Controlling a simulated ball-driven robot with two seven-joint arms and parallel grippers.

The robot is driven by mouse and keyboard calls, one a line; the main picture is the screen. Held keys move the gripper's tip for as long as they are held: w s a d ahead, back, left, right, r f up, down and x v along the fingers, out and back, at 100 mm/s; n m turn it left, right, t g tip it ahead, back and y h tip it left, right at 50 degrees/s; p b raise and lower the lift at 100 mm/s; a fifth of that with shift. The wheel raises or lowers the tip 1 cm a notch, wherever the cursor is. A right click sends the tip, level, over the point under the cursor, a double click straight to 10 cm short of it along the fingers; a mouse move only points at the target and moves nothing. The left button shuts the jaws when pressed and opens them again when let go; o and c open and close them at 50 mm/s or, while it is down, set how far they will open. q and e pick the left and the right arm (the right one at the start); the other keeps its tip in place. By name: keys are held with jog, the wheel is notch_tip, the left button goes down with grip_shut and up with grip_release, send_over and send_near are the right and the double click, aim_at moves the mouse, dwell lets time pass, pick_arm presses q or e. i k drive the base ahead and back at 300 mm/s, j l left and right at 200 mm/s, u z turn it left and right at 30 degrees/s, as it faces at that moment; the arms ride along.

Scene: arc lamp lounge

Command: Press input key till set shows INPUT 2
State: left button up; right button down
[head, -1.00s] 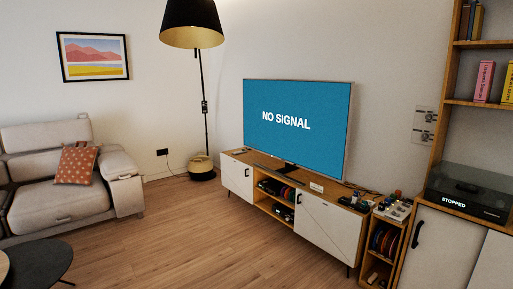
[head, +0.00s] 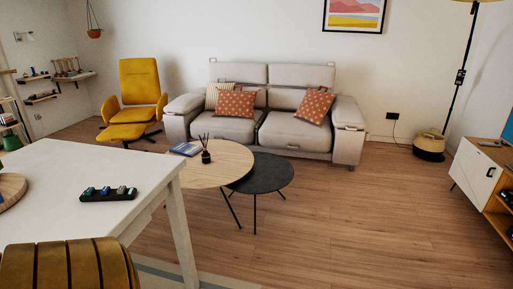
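The television set (head: 508,127) shows only as a blue sliver of its screen at the right edge of the head view; its text is out of frame. The white-doored TV stand (head: 474,176) is partly in view below it. A small dark item lies on top of the stand, too small to tell what it is. No input key can be made out. Neither of my grippers is in view.
Two round coffee tables, one wooden (head: 215,160) and one dark (head: 262,175), stand before the sofa (head: 268,128). A white table (head: 75,175) with a dark tray (head: 108,194) fills the near left. The wooden floor (head: 370,220) is clear toward the stand.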

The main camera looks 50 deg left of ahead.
aim_at(106, 189)
jog(key=u, duration=2.7)
